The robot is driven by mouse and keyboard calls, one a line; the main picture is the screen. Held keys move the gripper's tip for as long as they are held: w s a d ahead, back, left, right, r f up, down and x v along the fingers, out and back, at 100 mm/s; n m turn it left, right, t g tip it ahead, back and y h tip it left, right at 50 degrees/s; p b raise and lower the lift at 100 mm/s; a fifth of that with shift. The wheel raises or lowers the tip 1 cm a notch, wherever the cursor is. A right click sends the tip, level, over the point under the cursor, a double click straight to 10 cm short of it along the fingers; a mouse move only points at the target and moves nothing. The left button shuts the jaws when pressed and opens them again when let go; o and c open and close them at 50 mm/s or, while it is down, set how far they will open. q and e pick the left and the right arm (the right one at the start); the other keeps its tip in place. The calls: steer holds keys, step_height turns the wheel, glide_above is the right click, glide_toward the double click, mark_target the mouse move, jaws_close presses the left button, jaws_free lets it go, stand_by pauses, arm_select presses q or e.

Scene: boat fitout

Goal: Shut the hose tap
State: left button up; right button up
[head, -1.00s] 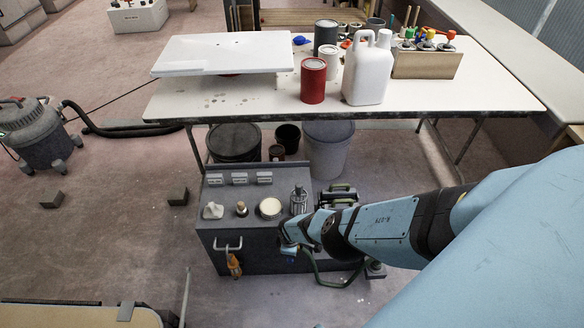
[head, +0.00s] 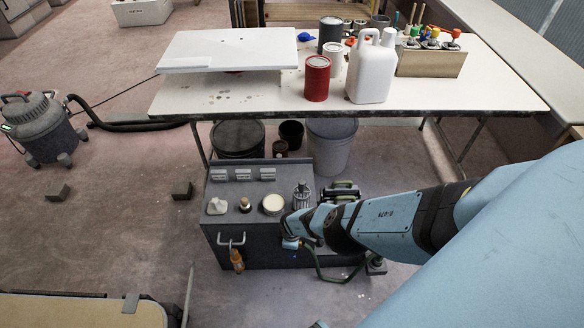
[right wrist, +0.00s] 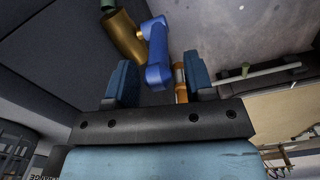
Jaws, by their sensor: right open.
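The hose tap shows in the right wrist view as a brass body (right wrist: 124,38) with a blue lever (right wrist: 156,62). My right gripper (right wrist: 160,80) is open, with the lever's end in the gap between its fingers, closer to the left one. I cannot tell whether a finger touches it. In the head view my right gripper (head: 290,235) is at the front of a dark grey cabinet (head: 275,259), and my arm and gripper hide the tap. A green hose (head: 318,272) hangs below it. My left gripper is not in view.
A handle (head: 231,239) with an orange item (head: 237,260) hanging from it is on the cabinet's front. Small items, including a round tin (head: 272,205), stand on its top. A white table (head: 230,100) is behind.

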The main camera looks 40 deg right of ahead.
arm_select(q)
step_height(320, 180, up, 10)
steer(key=p, duration=1.1)
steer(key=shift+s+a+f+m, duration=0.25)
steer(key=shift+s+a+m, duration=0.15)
